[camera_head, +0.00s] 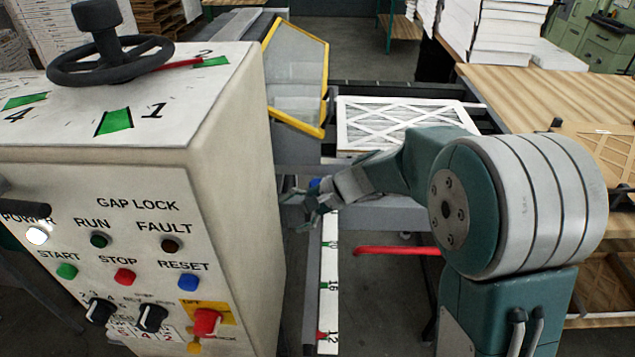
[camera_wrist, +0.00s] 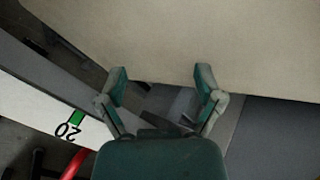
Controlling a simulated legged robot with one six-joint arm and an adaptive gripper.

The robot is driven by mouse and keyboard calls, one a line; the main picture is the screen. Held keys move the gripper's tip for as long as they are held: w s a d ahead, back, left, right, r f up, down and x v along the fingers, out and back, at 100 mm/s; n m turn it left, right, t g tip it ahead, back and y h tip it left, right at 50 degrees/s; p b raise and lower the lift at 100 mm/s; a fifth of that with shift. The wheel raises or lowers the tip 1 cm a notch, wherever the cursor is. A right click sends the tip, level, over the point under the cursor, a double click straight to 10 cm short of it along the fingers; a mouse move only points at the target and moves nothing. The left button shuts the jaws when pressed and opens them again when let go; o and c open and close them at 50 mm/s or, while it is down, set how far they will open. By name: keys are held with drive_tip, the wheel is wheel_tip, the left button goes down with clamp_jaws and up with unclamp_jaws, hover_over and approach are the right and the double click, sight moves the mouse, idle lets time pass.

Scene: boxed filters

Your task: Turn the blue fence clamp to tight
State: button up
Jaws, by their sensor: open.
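The blue fence clamp seems to be the small blue piece (camera_head: 315,183) just beyond my gripper in the head view. It is mostly hidden by my gripper and wrist, so its setting cannot be read. My gripper (camera_head: 293,205) is open, close to the right side of the cream control cabinet. The wrist view shows the two fingers of my gripper (camera_wrist: 161,74) spread apart with nothing held between them. No blue shows in that view, where the cabinet side fills the space beyond the fingertips.
The GAP LOCK cabinet (camera_head: 228,215) with handwheel (camera_head: 110,50) stands close on the left. A white scale strip (camera_head: 329,280) and red bar (camera_head: 395,250) lie below my arm. A framed filter (camera_head: 395,122) lies behind; a wooden table (camera_head: 520,90) is at right.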

drive_tip(key=n+h, duration=0.1)
drive_tip(key=n, duration=0.1)
drive_tip(key=n+t+h, duration=0.4)
drive_tip(key=n+h, duration=0.4)
drive_tip(key=n, duration=0.2)
approach(317, 183)
drive_tip(key=x, duration=0.9)
drive_tip(key=shift+w+f, duration=0.1)
drive_tip(key=shift+f, duration=0.2)
drive_tip(key=shift+m, duration=0.3)
drive_tip(key=c, duration=1.2)
